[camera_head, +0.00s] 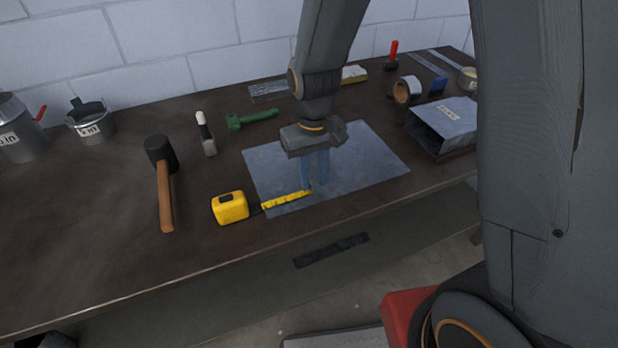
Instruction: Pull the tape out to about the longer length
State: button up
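A yellow tape measure case (230,207) stands on the dark workbench, left of a grey metal sheet (370,164). Its yellow tape (285,200) is pulled out to the right, over the near left part of the sheet. My gripper (314,178) points down over the sheet, with its fingers at the free end of the tape. The fingers look close together at the tape's end, but the small view does not show clearly whether they grip it.
A mallet (164,185) lies left of the tape case. A white-topped bottle (206,134) and a green tool (250,119) are behind. A tape roll (407,89) and a rectangular duct piece (445,125) stand at right. The sheet's right part is clear.

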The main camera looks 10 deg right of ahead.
jog(key=shift+f, duration=0.65)
grip_shut()
dwell(0.9)
